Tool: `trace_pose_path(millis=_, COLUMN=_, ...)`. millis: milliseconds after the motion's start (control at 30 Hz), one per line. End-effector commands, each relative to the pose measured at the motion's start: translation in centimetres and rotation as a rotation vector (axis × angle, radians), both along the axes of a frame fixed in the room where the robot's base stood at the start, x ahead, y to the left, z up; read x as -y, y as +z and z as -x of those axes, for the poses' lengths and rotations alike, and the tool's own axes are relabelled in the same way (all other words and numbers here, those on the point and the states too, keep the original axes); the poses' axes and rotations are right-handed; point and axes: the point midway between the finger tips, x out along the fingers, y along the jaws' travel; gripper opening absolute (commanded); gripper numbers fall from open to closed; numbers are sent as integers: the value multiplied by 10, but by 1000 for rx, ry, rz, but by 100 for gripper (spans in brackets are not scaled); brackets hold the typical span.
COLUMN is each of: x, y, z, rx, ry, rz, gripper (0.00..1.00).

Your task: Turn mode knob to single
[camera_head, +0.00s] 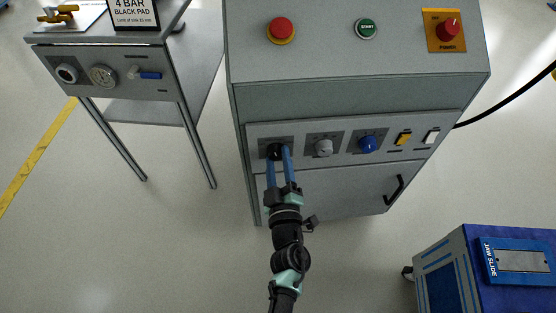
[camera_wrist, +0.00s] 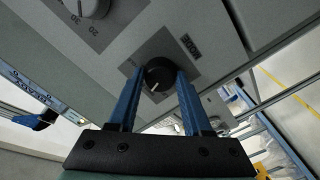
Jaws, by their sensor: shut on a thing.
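The mode knob is a round black knob (camera_head: 275,152) at the left end of the grey cabinet's front control strip. In the wrist view the black knob (camera_wrist: 159,76) has a white pointer line and sits on a darker grey plate with a small label that reads MODE. My gripper (camera_head: 279,154) has its two blue fingers on either side of the knob, and it is shut on it. The wrist view shows the fingers (camera_wrist: 160,85) against the knob's sides.
Right of it on the strip are a grey dial (camera_head: 323,148), a blue knob (camera_head: 368,144), a yellow switch (camera_head: 403,138) and a white switch (camera_head: 431,136). A side table (camera_head: 110,70) stands left, a blue cart (camera_head: 480,265) lower right. Open floor lies between.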

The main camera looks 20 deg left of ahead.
Motion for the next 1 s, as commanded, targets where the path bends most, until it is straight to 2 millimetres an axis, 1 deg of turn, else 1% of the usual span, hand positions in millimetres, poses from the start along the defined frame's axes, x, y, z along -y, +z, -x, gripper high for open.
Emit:
trace_pose_path(millis=300, x=1, y=-1, z=0, rx=38, ry=-2, rz=75, gripper=0)
trace_pose_path(millis=700, x=1, y=-1, z=0, rx=40, ry=-2, rz=80, gripper=0)
trace_pose_path(millis=733, x=1, y=-1, z=0, rx=41, ry=-3, rz=80, gripper=51)
trace_pose_path(millis=800, x=1, y=-1, z=0, rx=41, ry=-3, rz=79, gripper=64)
trace_pose_path(millis=900, x=1, y=0, z=0, rx=41, ry=-3, rz=79, gripper=79)
trace_pose_path(millis=1000, x=1, y=0, z=0, rx=41, ry=-1, rz=79, gripper=79)
